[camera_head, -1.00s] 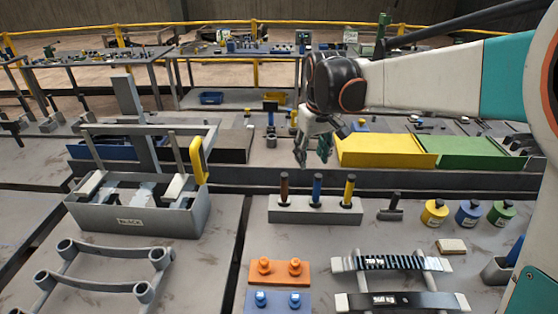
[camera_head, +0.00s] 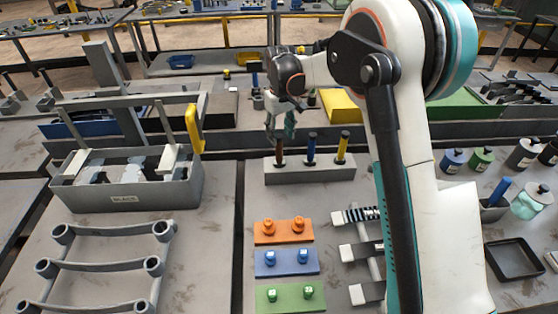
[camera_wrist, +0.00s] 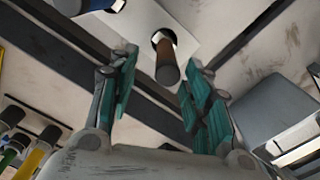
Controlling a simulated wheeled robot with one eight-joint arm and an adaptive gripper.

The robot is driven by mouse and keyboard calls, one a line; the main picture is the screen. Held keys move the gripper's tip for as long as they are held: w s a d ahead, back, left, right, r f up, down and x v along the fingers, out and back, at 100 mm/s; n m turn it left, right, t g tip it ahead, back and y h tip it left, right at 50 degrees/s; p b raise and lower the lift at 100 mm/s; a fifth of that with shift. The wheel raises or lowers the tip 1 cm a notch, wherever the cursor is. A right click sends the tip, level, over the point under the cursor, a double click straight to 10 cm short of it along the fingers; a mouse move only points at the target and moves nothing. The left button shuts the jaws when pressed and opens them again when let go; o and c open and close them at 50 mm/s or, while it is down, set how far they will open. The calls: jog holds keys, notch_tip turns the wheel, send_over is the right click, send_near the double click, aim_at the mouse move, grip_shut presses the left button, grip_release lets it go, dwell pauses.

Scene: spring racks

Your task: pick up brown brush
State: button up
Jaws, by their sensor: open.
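The brown brush (camera_head: 280,152) stands upright in the left hole of a grey holder block (camera_head: 310,176), beside a blue-handled and a yellow-handled one. My gripper (camera_head: 280,130) is open, its teal-padded fingers pointing down close to the top of the brown handle. In the wrist view the brown brush (camera_wrist: 167,62) shows end-on between and beyond the fingertips of my gripper (camera_wrist: 161,78), with no clear contact. The lower end of the brush is hidden inside the block.
The blue handle (camera_head: 311,150) and yellow handle (camera_head: 343,148) stand close to the right. A grey crate (camera_head: 125,195) with an upright handle is to the left. Orange, blue and green peg plates (camera_head: 283,231) lie in front. My arm hides part of the right side.

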aim_at(279, 151)
jog(key=f, duration=0.2)
jog(key=f+b, duration=0.1)
jog(key=f, duration=0.5)
jog(key=shift+s+a+f+b, duration=0.1)
jog(key=shift+s+a+b, duration=0.15)
jog(key=shift+s+b, duration=0.1)
jog(key=shift+c, duration=0.4)
grip_shut()
